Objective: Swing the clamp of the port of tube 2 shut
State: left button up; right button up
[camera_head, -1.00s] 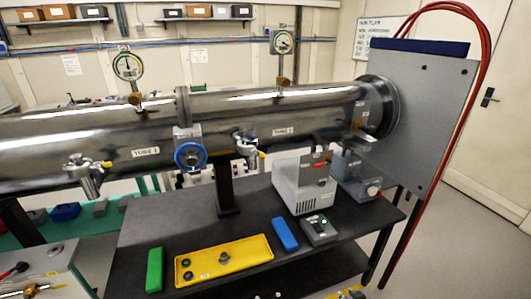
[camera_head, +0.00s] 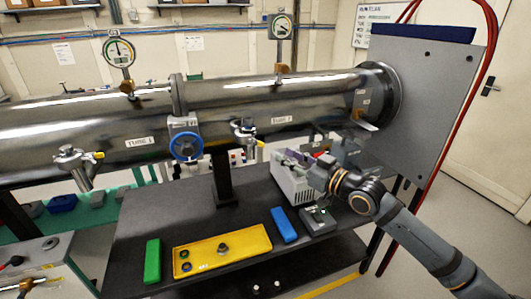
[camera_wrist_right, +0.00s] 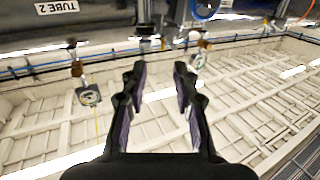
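The port of tube 2 (camera_head: 243,128) is a small metal fitting on the front of the steel tube, left of its label (camera_head: 282,119). Its clamp has a yellow-tipped lever (camera_head: 260,145) that sticks out to the lower right; I cannot tell exactly how far it stands open. My right gripper (camera_head: 284,156) is right of and below the port, apart from it. In the right wrist view my right gripper (camera_wrist_right: 159,66) is open and empty, with a metal fitting (camera_wrist_right: 147,28), seemingly this port, beyond the fingertips. My left gripper is not in view.
Tube 1's port (camera_head: 72,160) and a blue handwheel (camera_head: 186,147) are to the left. Below are a grey-white box (camera_head: 290,183), partly behind my right gripper, a yellow tray (camera_head: 205,257), a blue block (camera_head: 284,225) and a green block (camera_head: 153,261). Gauges stand above the tube.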

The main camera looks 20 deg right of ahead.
jog(key=w+b, duration=0.1)
jog(key=b, duration=0.1)
jog(key=p, duration=0.2)
send_near(246, 140)
jog(key=w, duration=0.4)
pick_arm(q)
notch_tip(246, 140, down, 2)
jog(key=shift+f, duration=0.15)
pick_arm(e)
jog(key=shift+d, duration=0.1)
grip_shut()
pick_arm(q)
jog(key=shift+b, duration=0.3)
